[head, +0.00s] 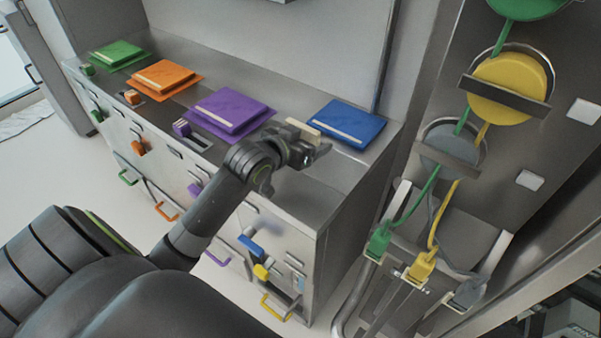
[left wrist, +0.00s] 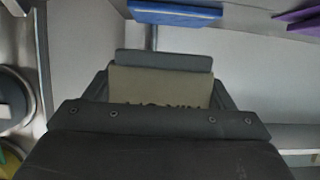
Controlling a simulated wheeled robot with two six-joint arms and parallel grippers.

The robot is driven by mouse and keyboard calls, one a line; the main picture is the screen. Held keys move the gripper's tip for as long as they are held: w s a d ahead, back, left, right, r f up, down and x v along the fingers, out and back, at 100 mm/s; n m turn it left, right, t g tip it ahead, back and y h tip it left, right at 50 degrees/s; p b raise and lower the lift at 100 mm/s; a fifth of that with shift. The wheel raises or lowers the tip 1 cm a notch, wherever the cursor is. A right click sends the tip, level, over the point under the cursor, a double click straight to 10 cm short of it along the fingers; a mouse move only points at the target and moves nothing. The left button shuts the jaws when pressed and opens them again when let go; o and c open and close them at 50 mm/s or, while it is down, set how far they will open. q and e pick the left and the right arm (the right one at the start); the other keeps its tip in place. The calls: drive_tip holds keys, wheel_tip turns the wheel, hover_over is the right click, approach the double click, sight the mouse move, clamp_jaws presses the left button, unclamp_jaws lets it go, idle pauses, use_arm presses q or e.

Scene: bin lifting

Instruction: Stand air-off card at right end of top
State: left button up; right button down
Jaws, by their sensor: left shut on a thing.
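A beige air-off card (head: 303,129) is in my left gripper (head: 309,150) above the right part of the steel cabinet top (head: 312,191). In the left wrist view the card (left wrist: 160,84) sits between the fingers, with dark lettering partly hidden at its lower edge. The gripper is shut on it. In the head view the card is seen nearly edge-on, in front of the blue pad; I cannot tell whether it touches the top. My right gripper is not in view.
A blue pad (head: 346,121), purple pad (head: 230,110), orange pad (head: 162,75) and green pad (head: 116,52) lie along the cabinet top. Its front right corner is bare. To the right stands a panel with coloured round reels and cables, including a yellow reel (head: 508,84).

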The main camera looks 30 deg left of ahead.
use_arm(q)
hover_over(306, 178)
wheel_tip(306, 178, down, 6)
drive_tip(key=shift+f, duration=0.2)
wheel_tip(306, 178, down, 4)
drive_tip(key=shift+d+r, duration=0.1)
drive_tip(key=shift+r, duration=0.1)
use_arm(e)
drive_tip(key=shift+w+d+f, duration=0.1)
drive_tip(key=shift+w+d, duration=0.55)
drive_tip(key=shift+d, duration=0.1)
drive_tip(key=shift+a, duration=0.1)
use_arm(q)
drive_tip(key=shift+f, duration=0.2)
drive_tip(key=o, duration=1)
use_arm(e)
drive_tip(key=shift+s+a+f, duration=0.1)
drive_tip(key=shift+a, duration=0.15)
